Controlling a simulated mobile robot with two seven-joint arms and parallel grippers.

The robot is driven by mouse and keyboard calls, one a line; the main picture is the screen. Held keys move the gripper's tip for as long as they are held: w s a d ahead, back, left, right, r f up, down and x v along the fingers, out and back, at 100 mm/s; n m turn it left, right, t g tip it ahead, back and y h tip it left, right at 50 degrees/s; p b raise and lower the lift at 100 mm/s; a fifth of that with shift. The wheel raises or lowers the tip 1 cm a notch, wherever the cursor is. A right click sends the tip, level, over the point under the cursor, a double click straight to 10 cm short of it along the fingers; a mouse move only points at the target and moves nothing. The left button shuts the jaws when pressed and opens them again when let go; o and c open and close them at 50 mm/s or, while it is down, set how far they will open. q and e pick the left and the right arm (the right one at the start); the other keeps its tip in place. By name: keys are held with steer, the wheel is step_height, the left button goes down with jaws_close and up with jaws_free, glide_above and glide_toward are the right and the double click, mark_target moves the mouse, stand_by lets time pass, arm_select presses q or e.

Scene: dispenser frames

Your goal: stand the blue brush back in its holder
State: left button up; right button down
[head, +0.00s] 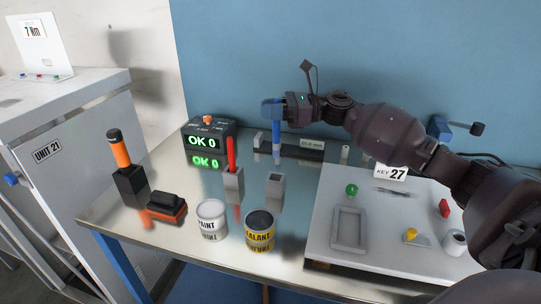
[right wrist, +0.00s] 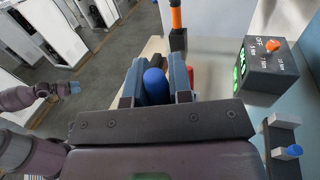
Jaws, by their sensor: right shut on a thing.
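My right gripper (head: 272,112) is shut on the blue brush (head: 277,148) and holds it upright, pointing down. In the right wrist view the brush's rounded blue end (right wrist: 155,86) shows between the two fingers (right wrist: 156,74). A grey, open-topped holder (head: 275,190) stands on the metal table just below the brush in the head view. The brush's lower end appears above and slightly behind the holder's opening, not inside it. My left gripper (right wrist: 74,87) is small at the left of the right wrist view; its jaws are unclear.
A red brush (head: 231,155) stands in a grey holder (head: 233,186) to the left. An orange-handled tool (head: 119,150) stands in a black block (head: 130,187). Two cans (head: 212,221) stand in front. A black display box (head: 208,138) and gauge (head: 295,149) are behind; a white board (head: 330,205) lies right.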

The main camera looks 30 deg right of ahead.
step_height(320, 180, down, 12)
stand_by(0.6)
steer(key=shift+f+b, duration=0.35)
steer(key=c, duration=1)
jaws_free()
steer(key=shift+r, duration=0.1)
steer(key=shift+c, duration=0.2)
steer(key=shift+r, duration=0.15)
